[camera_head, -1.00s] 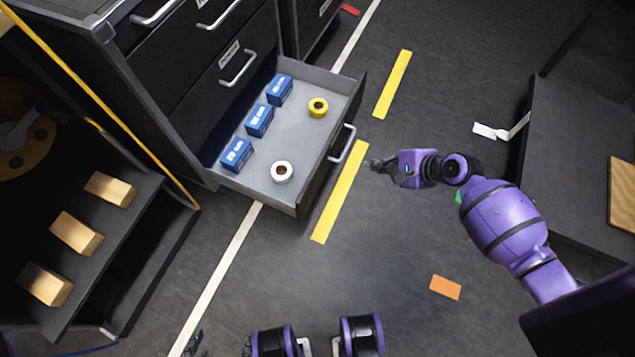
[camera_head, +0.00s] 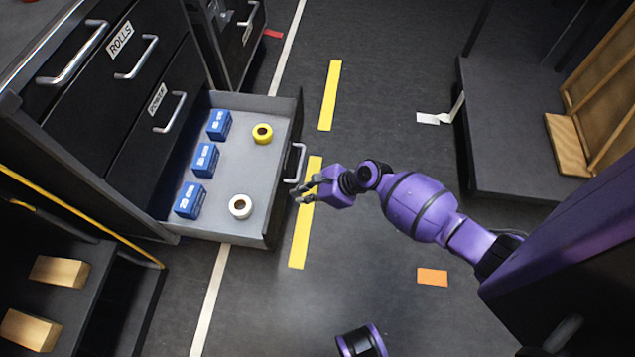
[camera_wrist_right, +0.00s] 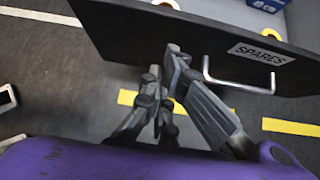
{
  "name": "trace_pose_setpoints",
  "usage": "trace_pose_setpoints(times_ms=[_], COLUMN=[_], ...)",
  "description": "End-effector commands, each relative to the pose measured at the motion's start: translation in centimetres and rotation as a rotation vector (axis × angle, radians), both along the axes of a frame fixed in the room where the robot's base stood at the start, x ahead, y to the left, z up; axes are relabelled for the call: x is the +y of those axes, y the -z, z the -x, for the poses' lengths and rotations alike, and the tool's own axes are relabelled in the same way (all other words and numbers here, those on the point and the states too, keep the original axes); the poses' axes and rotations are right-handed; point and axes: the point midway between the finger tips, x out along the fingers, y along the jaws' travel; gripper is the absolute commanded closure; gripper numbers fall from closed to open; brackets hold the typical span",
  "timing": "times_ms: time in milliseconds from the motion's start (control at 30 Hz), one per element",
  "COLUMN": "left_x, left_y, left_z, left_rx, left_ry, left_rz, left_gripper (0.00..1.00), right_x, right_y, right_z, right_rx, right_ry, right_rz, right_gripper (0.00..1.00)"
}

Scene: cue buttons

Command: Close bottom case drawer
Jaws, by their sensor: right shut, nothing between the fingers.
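The bottom case drawer (camera_head: 270,222) is pulled out from the black cabinet. It holds several blue boxes (camera_head: 204,160), a yellow roll (camera_head: 262,134) and a white roll (camera_head: 240,206). Its front carries a silver handle (camera_head: 297,163). In the right wrist view, the drawer front (camera_wrist_right: 160,38) shows a SPARES label and the handle (camera_wrist_right: 240,86). My right gripper (camera_head: 297,192) is shut and empty, close in front of the drawer front near the handle. I cannot tell whether it touches the front. My left gripper is not in view.
Closed drawers of the cabinet (camera_head: 125,110) stand above the open one. A shelf with wooden blocks (camera_head: 58,271) is at the lower left. A dark platform (camera_head: 510,130) stands at the right.

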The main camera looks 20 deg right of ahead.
Motion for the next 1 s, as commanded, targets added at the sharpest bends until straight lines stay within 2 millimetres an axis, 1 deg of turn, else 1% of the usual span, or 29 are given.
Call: trace_pose_setpoints(times_ms=[33, 200, 333, 767, 867, 1000], left_x=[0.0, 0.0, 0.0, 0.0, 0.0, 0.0], left_y=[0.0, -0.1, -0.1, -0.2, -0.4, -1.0], left_z=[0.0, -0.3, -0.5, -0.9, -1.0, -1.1], left_rx=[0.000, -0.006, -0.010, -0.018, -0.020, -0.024], left_ry=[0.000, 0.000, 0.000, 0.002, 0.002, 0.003], left_rz=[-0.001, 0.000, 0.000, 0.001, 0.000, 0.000], left_gripper=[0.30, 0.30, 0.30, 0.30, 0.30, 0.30], right_x=[0.8, 2.2, 2.5, 2.8, 3.2, 4.4], right_y=[-0.3, -0.3, -0.4, -0.4, -0.5, -0.6], right_z=[-0.7, -1.6, -1.9, -2.0, -2.3, -3.1], right_rx=[-0.006, -0.005, -0.006, -0.005, -0.005, -0.006], right_ry=[-0.001, -0.001, 0.000, -0.001, 0.000, -0.001], right_rz=[-0.001, 0.000, -0.001, -0.001, -0.003, -0.003], right_gripper=[1.00, 1.00, 1.00, 1.00, 1.00, 1.00])
